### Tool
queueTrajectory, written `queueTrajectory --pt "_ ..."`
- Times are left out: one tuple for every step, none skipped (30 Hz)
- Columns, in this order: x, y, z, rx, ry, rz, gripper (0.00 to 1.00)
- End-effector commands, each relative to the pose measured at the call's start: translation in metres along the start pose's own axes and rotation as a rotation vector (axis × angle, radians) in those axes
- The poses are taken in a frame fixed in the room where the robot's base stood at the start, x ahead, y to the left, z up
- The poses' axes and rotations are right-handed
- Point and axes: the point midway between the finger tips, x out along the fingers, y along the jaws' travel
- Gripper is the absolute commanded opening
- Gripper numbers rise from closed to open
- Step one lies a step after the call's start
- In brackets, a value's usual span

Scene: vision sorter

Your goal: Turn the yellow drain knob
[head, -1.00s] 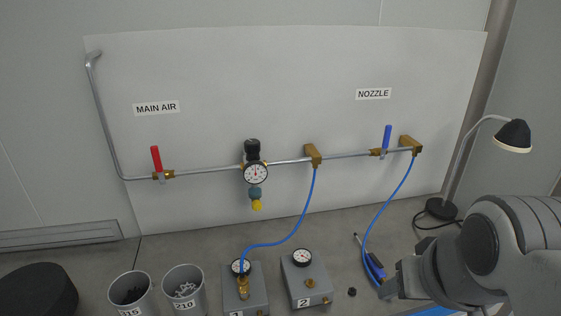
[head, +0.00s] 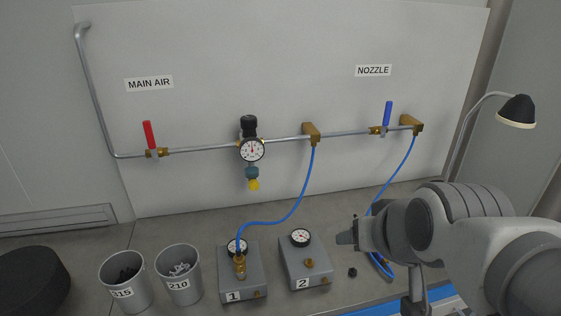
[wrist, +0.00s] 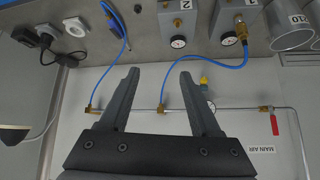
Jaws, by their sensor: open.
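The yellow drain knob (head: 254,184) is at the bottom of the regulator's blue-grey bowl, below the round gauge (head: 252,149) on the wall pipe. It also shows small in the wrist view (wrist: 204,80), just right of the right finger. My gripper (wrist: 158,72) is open and empty in the wrist view, its two dark fingers spread apart. In the head view my gripper (head: 346,238) is at the right, beyond box 2, well apart from the knob; its finger gap cannot be made out there.
A red-handled MAIN AIR valve (head: 149,137) and a blue-handled NOZZLE valve (head: 387,116) sit on the pipe. A blue hose (head: 296,205) loops down to box 1 (head: 242,272). Box 2 (head: 305,262), two cups (head: 178,275) and a lamp (head: 517,110) stand on the bench.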

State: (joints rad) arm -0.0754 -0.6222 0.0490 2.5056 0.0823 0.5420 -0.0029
Motion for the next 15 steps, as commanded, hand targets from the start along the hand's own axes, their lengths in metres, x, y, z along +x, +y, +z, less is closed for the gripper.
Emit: queueTrajectory --pt "0.033 -0.011 0.007 -0.013 0.045 -0.026 0.64" --pt "0.043 -0.018 0.004 -0.015 0.079 -0.041 0.64" --pt "0.057 -0.027 0.000 -0.019 0.122 -0.059 0.64" --pt "0.067 -0.034 -0.003 -0.020 0.155 -0.073 0.64" --pt "0.076 -0.041 -0.005 -0.022 0.188 -0.087 0.64" --pt "0.088 -0.049 -0.008 -0.021 0.231 -0.104 0.64" --pt "0.097 -0.056 -0.009 -0.020 0.263 -0.117 0.64" --pt "0.106 -0.063 -0.011 -0.020 0.295 -0.130 0.64" --pt "0.116 -0.071 -0.012 -0.016 0.339 -0.146 0.64" --pt "0.124 -0.078 -0.013 -0.014 0.370 -0.158 0.64" --pt "0.132 -0.084 -0.013 -0.010 0.401 -0.169 0.64" --pt "0.141 -0.092 -0.014 -0.006 0.444 -0.185 0.64" --pt "0.148 -0.098 -0.013 -0.001 0.474 -0.195 0.64" --pt "0.155 -0.104 -0.013 0.004 0.506 -0.205 0.64" --pt "0.163 -0.111 -0.012 0.011 0.547 -0.218 0.64"
